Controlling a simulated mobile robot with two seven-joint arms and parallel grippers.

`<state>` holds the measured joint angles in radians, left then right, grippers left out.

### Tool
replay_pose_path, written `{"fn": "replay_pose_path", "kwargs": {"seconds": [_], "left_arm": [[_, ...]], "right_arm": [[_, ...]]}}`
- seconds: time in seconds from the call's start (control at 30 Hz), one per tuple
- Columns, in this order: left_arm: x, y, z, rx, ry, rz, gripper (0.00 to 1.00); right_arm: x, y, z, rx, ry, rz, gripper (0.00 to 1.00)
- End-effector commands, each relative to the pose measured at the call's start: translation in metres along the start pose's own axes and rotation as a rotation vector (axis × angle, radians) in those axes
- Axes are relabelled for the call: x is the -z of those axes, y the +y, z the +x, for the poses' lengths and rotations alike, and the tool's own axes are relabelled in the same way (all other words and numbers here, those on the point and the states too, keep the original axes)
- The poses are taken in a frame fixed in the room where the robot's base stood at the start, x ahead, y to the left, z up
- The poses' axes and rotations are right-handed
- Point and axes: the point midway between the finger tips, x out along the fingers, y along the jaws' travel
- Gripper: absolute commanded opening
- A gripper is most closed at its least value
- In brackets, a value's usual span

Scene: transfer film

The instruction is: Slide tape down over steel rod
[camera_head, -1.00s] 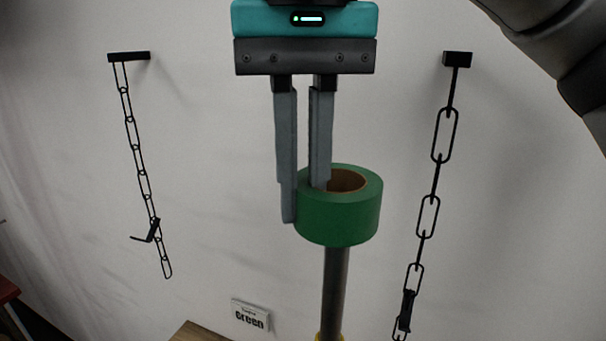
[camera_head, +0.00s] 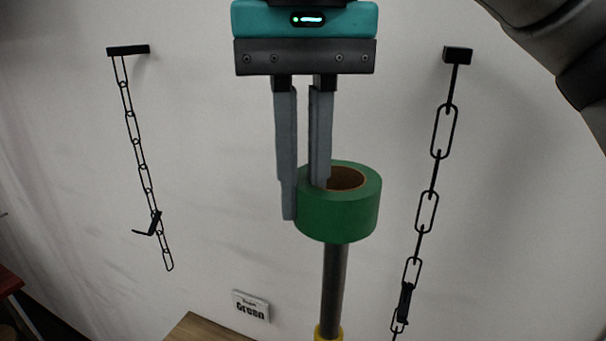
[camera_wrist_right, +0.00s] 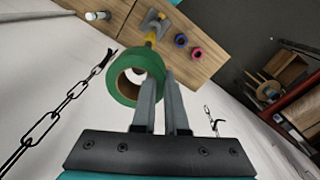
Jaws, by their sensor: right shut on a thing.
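A roll of green tape (camera_head: 337,215) hangs from my right gripper (camera_head: 303,195). One finger is inside its hole and the other is outside, shut on the tape's wall. The steel rod (camera_head: 333,285) stands upright below the tape, with a yellow part (camera_head: 328,332) low on it. The rod's top is hidden by the tape, so I cannot tell whether it is inside the hole. In the right wrist view the green tape (camera_wrist_right: 124,87) sits at the fingertips, with the yellow part (camera_wrist_right: 153,37) beyond it. My left gripper is not in view.
Chains (camera_head: 139,150) (camera_head: 427,212) hang at left and right.

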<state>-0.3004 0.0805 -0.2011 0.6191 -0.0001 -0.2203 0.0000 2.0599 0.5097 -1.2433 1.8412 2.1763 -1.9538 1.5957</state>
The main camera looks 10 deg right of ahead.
Motion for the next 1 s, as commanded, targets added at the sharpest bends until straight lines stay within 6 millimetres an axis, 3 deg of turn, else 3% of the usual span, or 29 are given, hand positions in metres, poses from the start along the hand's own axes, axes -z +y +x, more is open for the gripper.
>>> {"fn": "replay_pose_path", "kwargs": {"seconds": [1.0], "left_arm": [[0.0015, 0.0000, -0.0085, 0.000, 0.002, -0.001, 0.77]], "right_arm": [[0.0001, 0.0001, -0.0001, 0.001, 0.000, 0.001, 0.00]]}}
